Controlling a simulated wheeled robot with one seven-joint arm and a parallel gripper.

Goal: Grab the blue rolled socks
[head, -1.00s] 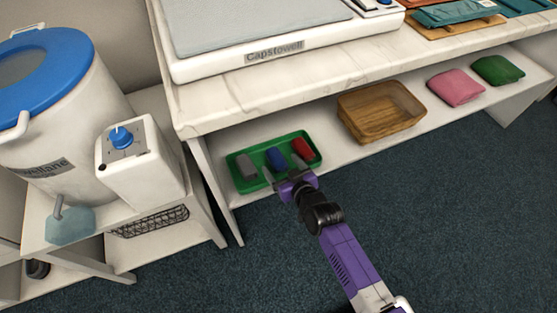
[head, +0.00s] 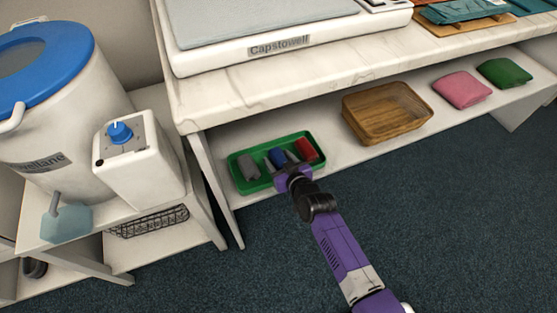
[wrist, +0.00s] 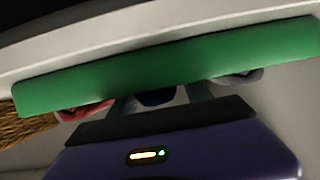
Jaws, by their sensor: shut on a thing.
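The blue rolled socks (head: 278,157) lie in the green tray (head: 238,178) on the lower shelf, between a grey roll (head: 248,167) and a red roll (head: 306,149). My gripper (head: 279,163) reaches into the tray from the front, with a finger on each side of the blue socks, and is shut on them. In the wrist view the blue socks (wrist: 157,97) show as a dark patch between the fingers. The tray's green wall (wrist: 165,68) hides most of them there.
A wooden basket (head: 362,125) stands right of the tray, with pink (head: 461,90) and green (head: 504,73) folded items beyond it. The marble counter (head: 290,98) overhangs the shelf. A white canister (head: 65,110) stands at left. The front floor is clear.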

